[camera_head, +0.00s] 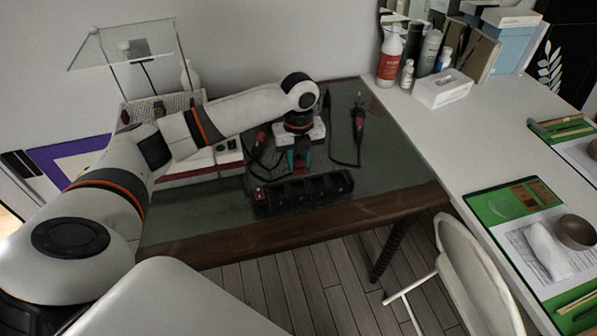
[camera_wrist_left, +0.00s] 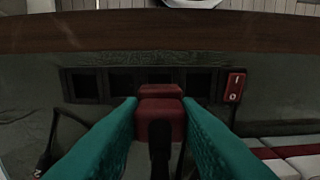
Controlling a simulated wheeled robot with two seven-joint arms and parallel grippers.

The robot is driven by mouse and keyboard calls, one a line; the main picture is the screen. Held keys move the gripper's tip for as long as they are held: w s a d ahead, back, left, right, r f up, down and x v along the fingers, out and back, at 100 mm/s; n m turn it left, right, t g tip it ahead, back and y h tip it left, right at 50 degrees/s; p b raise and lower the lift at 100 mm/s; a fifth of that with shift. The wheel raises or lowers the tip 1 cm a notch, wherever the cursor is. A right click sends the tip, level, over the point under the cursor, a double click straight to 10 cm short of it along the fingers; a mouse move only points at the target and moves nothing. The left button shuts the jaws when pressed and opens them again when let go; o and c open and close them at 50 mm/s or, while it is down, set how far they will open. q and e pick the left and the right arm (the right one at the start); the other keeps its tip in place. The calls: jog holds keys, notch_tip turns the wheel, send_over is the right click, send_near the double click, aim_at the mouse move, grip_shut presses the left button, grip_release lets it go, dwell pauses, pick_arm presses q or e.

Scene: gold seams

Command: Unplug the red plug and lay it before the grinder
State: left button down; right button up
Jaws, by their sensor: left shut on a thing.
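My left gripper (camera_head: 301,161), with teal fingers, points down over the black power strip (camera_head: 330,184) on the dark green desk top. In the left wrist view its fingers (camera_wrist_left: 160,112) are shut on the red plug (camera_wrist_left: 161,92), with a dark cord running from it. The plug overlaps the middle of the strip (camera_wrist_left: 88,86); I cannot tell whether it sits in a socket or just above. A dark handheld tool (camera_head: 358,125), possibly the grinder, lies to the right of the gripper with its cord. My right gripper is not in view.
The strip's red switch (camera_wrist_left: 235,87) is at its right end in the wrist view. A white and red box (camera_head: 200,165) stands left. Another red-and-black item (camera_head: 260,138) lies near cords behind the strip. A white table (camera_head: 480,130) adjoins right.

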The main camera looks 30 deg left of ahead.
aim_at(299, 158)
pick_arm(q)
notch_tip(299, 158, up, 2)
jog(key=shift+r, duration=0.2)
jog(key=shift+r+p, duration=0.3)
jog(key=shift+r, duration=0.05)
jog(key=shift+r+p, duration=2.3)
jog(key=shift+p, duration=0.55)
jog(key=shift+f, duration=0.1)
